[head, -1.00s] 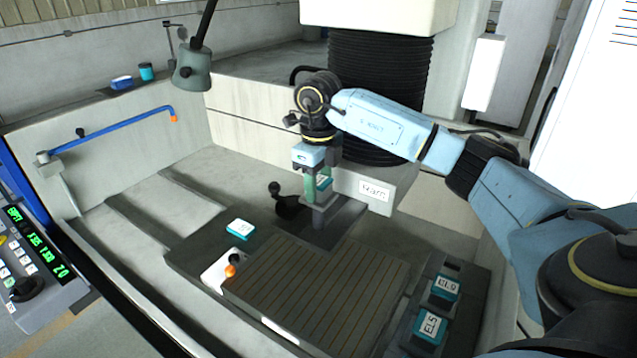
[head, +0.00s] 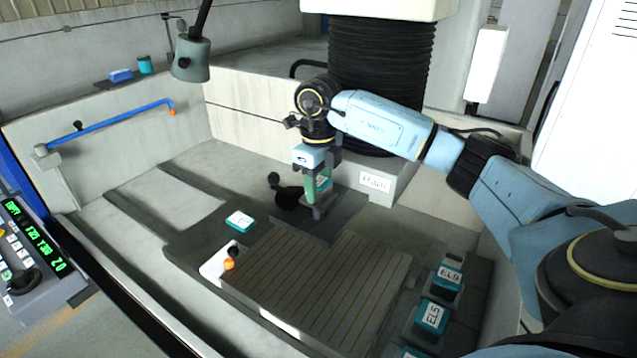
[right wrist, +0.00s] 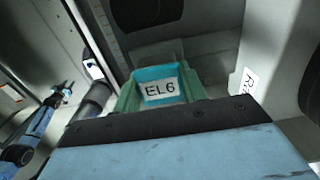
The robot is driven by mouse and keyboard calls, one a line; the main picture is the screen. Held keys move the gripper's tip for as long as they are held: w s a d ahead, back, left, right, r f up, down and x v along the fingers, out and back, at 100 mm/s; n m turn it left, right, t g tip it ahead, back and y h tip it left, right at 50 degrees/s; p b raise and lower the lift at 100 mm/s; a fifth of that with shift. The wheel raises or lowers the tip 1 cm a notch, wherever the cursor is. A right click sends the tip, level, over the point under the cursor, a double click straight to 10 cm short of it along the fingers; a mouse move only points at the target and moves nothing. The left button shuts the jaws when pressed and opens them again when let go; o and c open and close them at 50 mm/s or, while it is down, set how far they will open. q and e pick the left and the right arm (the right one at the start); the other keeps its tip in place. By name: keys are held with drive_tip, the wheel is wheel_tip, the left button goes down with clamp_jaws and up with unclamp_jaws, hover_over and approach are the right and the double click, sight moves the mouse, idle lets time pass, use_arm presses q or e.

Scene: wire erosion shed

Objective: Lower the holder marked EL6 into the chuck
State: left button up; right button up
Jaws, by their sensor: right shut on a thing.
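The teal holder marked EL6 (right wrist: 158,88) sits between the green fingers of my right gripper (right wrist: 160,92), its label upright in the right wrist view. In the head view my right gripper (head: 318,190) points down and is shut on the holder (head: 324,183), which is partly hidden by the fingers. They are over the dark chuck area with a black ball-ended lever (head: 287,196) beside it. The chuck's mouth is hidden behind the gripper, so I cannot tell whether the holder touches it. An arm that seems my left shows small in the right wrist view, its gripper (right wrist: 62,92) unclear.
Holders EL9 (head: 448,276) and EL5 (head: 431,316) stand in a dark rack at the right. A teal labelled block (head: 240,221) lies left of the slotted table (head: 320,285). A lamp (head: 191,60) hangs at upper left.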

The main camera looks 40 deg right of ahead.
drive_tip(key=shift+f, duration=0.1)
idle(0.3)
drive_tip(key=shift+f+b, duration=0.95)
drive_tip(key=shift+f, duration=0.5)
drive_tip(key=shift+f, duration=0.3)
drive_tip(key=o, duration=1.4)
drive_tip(key=shift+c, duration=0.2)
wheel_tip(320, 180, up, 12)
drive_tip(key=shift+b, duration=0.35)
drive_tip(key=shift+r, duration=0.7)
